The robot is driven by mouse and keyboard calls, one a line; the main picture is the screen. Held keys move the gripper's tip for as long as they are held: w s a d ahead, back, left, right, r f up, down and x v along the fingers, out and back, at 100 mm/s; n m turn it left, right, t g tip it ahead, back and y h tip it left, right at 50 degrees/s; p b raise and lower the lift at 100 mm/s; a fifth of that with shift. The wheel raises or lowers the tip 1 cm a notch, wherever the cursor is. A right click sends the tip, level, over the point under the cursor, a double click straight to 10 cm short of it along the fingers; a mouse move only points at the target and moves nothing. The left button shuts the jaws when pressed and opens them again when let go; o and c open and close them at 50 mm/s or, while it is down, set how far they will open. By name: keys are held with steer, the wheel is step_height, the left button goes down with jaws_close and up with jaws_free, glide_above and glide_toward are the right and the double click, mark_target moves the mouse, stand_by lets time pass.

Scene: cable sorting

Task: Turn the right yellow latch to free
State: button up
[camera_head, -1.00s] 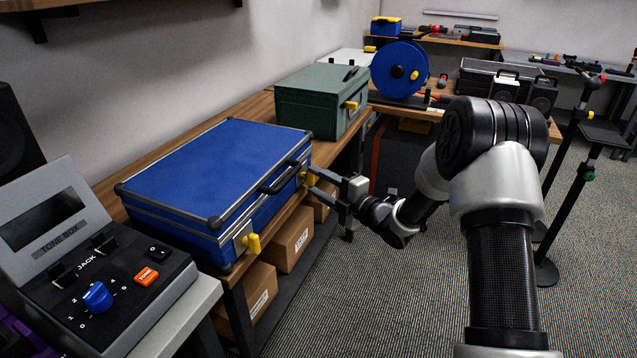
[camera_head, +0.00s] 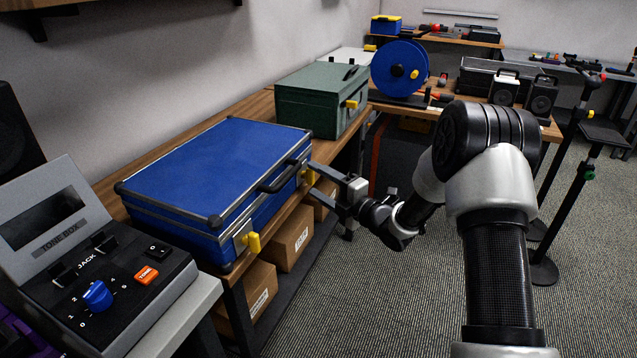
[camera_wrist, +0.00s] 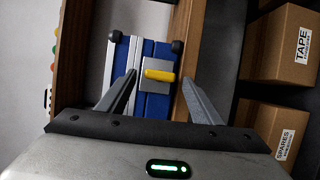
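The blue case (camera_head: 215,170) with black corners lies shut on the wooden bench. Its right yellow latch (camera_head: 309,177) is at the far right end of the front side, and its left yellow latch (camera_head: 252,243) is nearer to me. My gripper (camera_head: 318,183) is at the right latch. In the wrist view the yellow latch (camera_wrist: 159,75) lies across its metal plate, between the two spread fingers of my gripper (camera_wrist: 158,85). There is a gap on both sides, so the fingers are open and do not appear to touch the latch.
A grey tone box (camera_head: 100,270) stands at the near left. A green case (camera_head: 320,100) and a blue cable reel (camera_head: 399,68) are farther back. Cardboard boxes (camera_head: 292,238) sit under the bench.

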steer(key=p+v, duration=0.2)
steer(key=v, duration=1.5)
steer(key=shift+s, duration=0.2)
